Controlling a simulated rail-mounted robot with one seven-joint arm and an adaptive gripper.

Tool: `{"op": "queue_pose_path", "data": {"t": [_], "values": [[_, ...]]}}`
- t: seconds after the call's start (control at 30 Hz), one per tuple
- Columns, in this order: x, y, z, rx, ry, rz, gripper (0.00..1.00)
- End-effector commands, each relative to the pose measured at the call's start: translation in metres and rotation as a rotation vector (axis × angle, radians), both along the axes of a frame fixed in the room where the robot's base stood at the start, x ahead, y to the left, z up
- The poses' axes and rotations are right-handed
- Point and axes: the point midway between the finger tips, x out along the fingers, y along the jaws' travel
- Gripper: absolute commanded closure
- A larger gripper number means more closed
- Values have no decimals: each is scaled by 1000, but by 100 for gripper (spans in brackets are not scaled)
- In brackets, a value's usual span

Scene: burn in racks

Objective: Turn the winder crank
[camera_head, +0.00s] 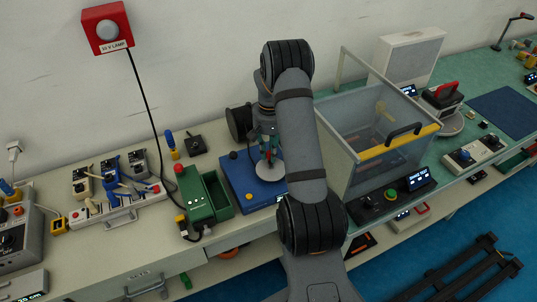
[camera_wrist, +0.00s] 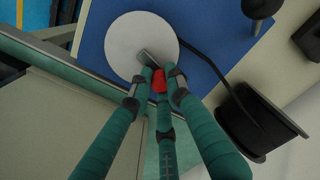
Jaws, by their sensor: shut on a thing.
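The winder has a blue base (camera_head: 236,176) with a pale round disc (camera_head: 269,173) on top, partly hidden by my arm in the head view. In the wrist view the disc (camera_wrist: 125,42) carries a short grey metal crank arm (camera_wrist: 147,60) with a red knob (camera_wrist: 159,78) at its end. My gripper (camera_wrist: 157,84) has its green fingers closed around the red knob at the disc's near edge. In the head view my gripper (camera_head: 268,150) points down over the disc.
A black spool (camera_wrist: 258,125) stands beside the base, with a dark strand running to the winder. A green open box (camera_head: 207,192) is left of the winder. A clear-walled case with a yellow-edged front (camera_head: 400,147) stands close on the right.

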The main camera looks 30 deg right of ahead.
Motion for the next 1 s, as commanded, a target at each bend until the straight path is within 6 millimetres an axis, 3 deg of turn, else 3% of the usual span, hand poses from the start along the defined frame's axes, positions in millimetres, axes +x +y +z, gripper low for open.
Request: {"op": "queue_pose_path", "data": {"t": [0.4, 0.43, 0.5, 0.73, 1.0], "values": [[0, 1, 0, 1, 1, -9, 100], [0, 1, 0, 1, 1, -9, 82], [0, 1, 0, 1, 0, -8, 78], [0, 0, 0, 1, 0, -8, 65], [0, 0, 1, 0, 0, -8, 64]]}}
